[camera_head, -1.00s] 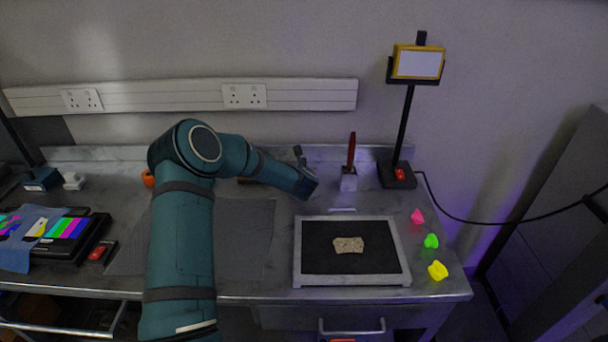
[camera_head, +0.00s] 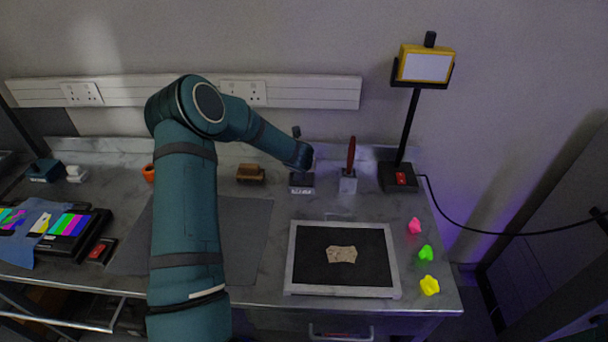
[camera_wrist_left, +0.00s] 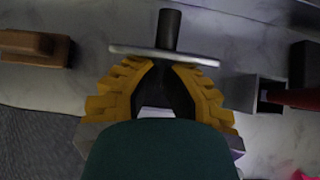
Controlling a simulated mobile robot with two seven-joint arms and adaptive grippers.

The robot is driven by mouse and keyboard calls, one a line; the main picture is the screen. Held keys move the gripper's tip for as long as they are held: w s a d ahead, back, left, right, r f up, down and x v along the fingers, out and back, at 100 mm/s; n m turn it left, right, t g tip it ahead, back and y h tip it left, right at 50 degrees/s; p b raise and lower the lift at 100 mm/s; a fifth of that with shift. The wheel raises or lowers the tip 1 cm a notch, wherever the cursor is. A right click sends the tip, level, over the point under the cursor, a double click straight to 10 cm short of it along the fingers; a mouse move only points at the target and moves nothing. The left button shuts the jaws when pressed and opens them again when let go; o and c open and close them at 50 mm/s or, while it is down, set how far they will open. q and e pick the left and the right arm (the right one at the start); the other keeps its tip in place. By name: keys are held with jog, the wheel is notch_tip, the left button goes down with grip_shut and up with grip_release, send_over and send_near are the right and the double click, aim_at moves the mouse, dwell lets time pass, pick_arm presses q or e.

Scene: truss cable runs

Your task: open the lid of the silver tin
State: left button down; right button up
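The silver tin (camera_head: 301,189) stands near the back of the table in the head view. Its top looks dark and uncovered, and its front has a pale strip. My left gripper (camera_head: 304,160) is just above it. In the left wrist view, the yellow fingers (camera_wrist_left: 164,66) come together at the lid (camera_wrist_left: 125,50), a thin silver plate seen edge-on with a dark knob (camera_wrist_left: 168,28). The knob also shows above the gripper in the head view (camera_head: 296,131). The exact contact is hidden. Part of the tin seems to show between the fingers. My right gripper is out of view.
A small holder (camera_head: 348,184) with a red-handled tool stands close right of the tin. A brown block (camera_head: 250,173) is to the left. A framed black tray (camera_head: 310,279) lies in front. A lamp (camera_head: 398,178) stands at back right. The grey mat (camera_head: 250,230) is clear.

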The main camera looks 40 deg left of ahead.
pick_arm(q)
jog(key=shift+w+a+r, duration=0.35)
jog(key=shift+w+r, duration=0.1)
jog(key=shift+w, duration=0.1)
jog(key=shift+w+a+r, duration=0.2)
jog(key=shift+w+a, duration=0.2)
jog(key=shift+w, duration=0.15)
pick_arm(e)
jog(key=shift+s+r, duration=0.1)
pick_arm(q)
jog(key=shift+w, duration=0.15)
